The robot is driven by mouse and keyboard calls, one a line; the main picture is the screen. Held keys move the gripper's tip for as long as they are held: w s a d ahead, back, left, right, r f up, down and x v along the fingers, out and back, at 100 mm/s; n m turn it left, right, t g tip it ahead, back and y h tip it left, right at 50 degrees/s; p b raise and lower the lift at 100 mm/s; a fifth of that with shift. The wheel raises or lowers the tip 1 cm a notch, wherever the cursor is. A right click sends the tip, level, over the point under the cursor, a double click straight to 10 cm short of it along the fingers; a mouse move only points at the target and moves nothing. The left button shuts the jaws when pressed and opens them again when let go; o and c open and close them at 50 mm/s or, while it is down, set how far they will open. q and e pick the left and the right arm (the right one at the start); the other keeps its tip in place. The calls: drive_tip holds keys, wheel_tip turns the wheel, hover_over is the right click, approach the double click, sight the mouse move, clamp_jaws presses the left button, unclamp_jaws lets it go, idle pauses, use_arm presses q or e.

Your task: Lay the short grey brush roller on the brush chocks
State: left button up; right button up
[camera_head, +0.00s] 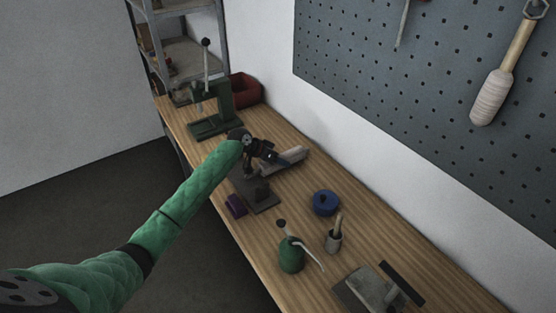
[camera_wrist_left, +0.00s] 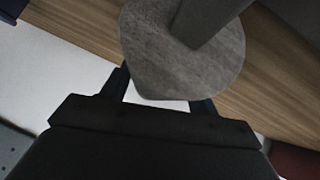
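The short grey brush roller (camera_head: 287,161) shows pale in the head view, at my left gripper (camera_head: 268,156) over the bench. In the left wrist view the roller's fuzzy grey end (camera_wrist_left: 165,65) sits between my finger pads (camera_wrist_left: 160,97), the left finger against its edge, the right finger partly hidden behind it. The gripper looks shut on it. A dark base plate with dark upright blocks, seemingly the brush chocks (camera_head: 260,190), lies just below and in front. A dark grey bar (camera_wrist_left: 212,18) crosses the roller's end in the left wrist view. My right gripper is not in view.
A green press (camera_head: 213,112) and red bin (camera_head: 245,89) stand behind. The wall with pegboard (camera_head: 440,80) borders the right side.

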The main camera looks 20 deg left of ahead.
use_arm(q)
drive_tip(key=shift+s+a+r, duration=0.1)
drive_tip(key=shift+a, duration=0.05)
drive_tip(key=b+v, duration=0.2)
drive_tip(key=v, duration=0.1)
drive_tip(key=shift+s+a+r, duration=0.1)
drive_tip(key=shift+a, duration=0.15)
drive_tip(key=b+v, duration=0.3)
drive_tip(key=v, duration=0.3)
drive_tip(key=shift+s+r, duration=0.1)
drive_tip(key=shift+r, duration=0.2)
drive_tip(key=shift+v, duration=0.85)
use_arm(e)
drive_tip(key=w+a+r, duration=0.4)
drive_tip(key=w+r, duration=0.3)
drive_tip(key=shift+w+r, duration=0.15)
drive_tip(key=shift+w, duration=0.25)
